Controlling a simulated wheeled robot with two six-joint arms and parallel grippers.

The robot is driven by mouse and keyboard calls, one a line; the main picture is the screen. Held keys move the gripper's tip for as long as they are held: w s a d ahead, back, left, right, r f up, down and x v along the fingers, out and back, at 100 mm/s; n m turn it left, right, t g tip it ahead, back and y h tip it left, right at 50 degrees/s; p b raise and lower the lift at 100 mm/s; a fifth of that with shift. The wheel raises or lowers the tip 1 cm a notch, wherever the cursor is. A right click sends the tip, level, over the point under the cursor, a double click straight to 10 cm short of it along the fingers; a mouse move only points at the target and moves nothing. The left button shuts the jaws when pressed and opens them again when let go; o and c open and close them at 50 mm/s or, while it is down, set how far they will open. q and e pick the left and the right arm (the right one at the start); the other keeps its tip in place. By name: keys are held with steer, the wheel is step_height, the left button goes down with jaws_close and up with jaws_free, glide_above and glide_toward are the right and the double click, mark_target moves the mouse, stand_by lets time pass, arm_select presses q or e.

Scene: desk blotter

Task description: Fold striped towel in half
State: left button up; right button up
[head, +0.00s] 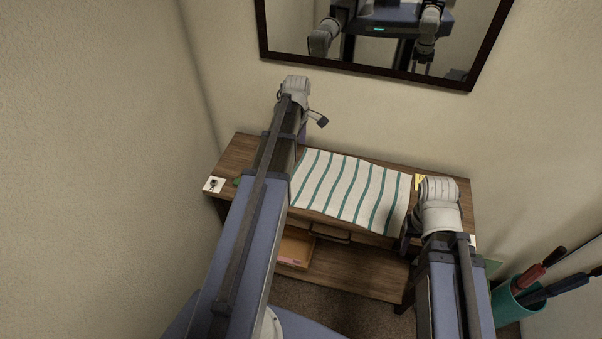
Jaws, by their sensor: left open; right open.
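The striped towel (352,187), white with teal stripes, lies spread out on the wooden desk. Its left part is hidden behind my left arm, and its front right corner reaches the desk's front edge. My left gripper (319,119) is above the back of the desk, beyond the towel's back left corner, apart from the towel and open. My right gripper (408,238) is by the towel's front right corner, mostly hidden by its own wrist. It is open; I cannot tell whether it touches the cloth.
The wooden desk (238,158) has a white card (214,184) at its left end and a yellow note (419,180) at the right. A shelf (345,268) below holds an orange tray (296,250). A mirror (380,82) hangs behind. A teal bin (512,300) stands at right.

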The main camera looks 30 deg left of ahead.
mark_target(298, 173)
arm_select(q)
step_height(298, 173, down, 10)
steer(key=b, duration=0.9)
steer(key=shift+b, duration=0.35)
steer(key=shift+r, duration=0.1)
steer(key=shift+c, duration=0.2)
